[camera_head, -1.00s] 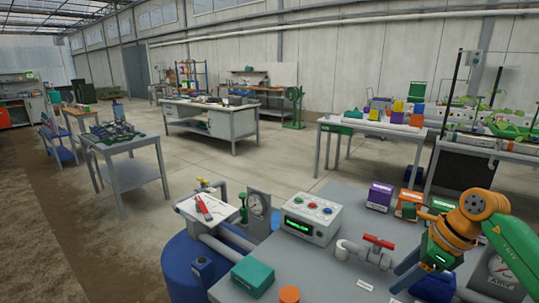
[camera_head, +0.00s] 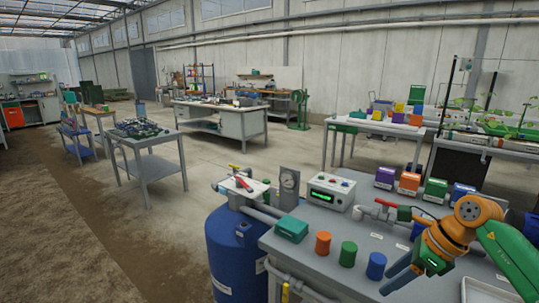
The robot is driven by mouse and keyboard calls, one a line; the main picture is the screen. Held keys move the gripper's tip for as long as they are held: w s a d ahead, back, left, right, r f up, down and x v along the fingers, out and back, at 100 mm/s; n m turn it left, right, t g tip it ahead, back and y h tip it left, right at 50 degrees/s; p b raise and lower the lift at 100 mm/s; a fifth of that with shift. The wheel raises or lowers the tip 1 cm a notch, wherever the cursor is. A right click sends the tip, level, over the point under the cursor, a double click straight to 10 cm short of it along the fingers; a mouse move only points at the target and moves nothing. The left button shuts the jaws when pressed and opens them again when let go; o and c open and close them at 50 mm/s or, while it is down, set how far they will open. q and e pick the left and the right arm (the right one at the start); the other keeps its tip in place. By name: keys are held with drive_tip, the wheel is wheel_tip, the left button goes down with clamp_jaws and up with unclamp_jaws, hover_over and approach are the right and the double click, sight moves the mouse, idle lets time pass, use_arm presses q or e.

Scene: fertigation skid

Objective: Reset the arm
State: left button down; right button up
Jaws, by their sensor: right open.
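My right arm, orange and green, comes in from the right edge. Its gripper (camera_head: 396,280) has blue-grey fingers that point down and left over the front right of the grey skid table (camera_head: 325,262). The fingers show nothing between them, and the gripper is open. It is close to a blue cylinder (camera_head: 376,266) in the picture; I cannot tell whether they touch. Part of the red-handled valve (camera_head: 384,204) shows just behind the arm. My left gripper is not in view.
A teal box (camera_head: 291,229), an orange cylinder (camera_head: 323,242) and a green cylinder (camera_head: 348,253) stand along the table's front. A control box (camera_head: 331,191) with a green display and several coloured boxes stand behind. A blue tank (camera_head: 233,252) stands left.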

drive_tip(key=w+a+f+m+t+y, duration=0.45)
drive_tip(key=a+f+m+y, duration=0.45)
drive_tip(key=a, duration=0.5)
drive_tip(key=s+d+f+m+t+h, duration=0.2)
drive_tip(key=f+m+h, duration=0.2)
drive_tip(key=f+m, duration=0.55)
drive_tip(key=s+d+f+m+t+h, duration=0.2)
drive_tip(key=d+f+m+t+h, duration=0.15)
drive_tip(key=f+m, duration=0.6)
drive_tip(key=s+d+f+m+g+h, duration=0.2)
drive_tip(key=s+f+m+g+h, duration=0.15)
drive_tip(key=s+f+m, duration=0.55)
drive_tip(key=s+d+f+m+g+h, duration=0.2)
drive_tip(key=s+f+m+g, duration=0.15)
drive_tip(key=s+f, duration=0.7)
drive_tip(key=s+a+m+g, duration=0.1)
drive_tip(key=s+m+g, duration=0.3)
drive_tip(key=s, duration=1.5)
drive_tip(key=shift+a+f+g, duration=0.35)
drive_tip(key=shift+f+g, duration=0.05)
drive_tip(key=shift+f, duration=0.05)
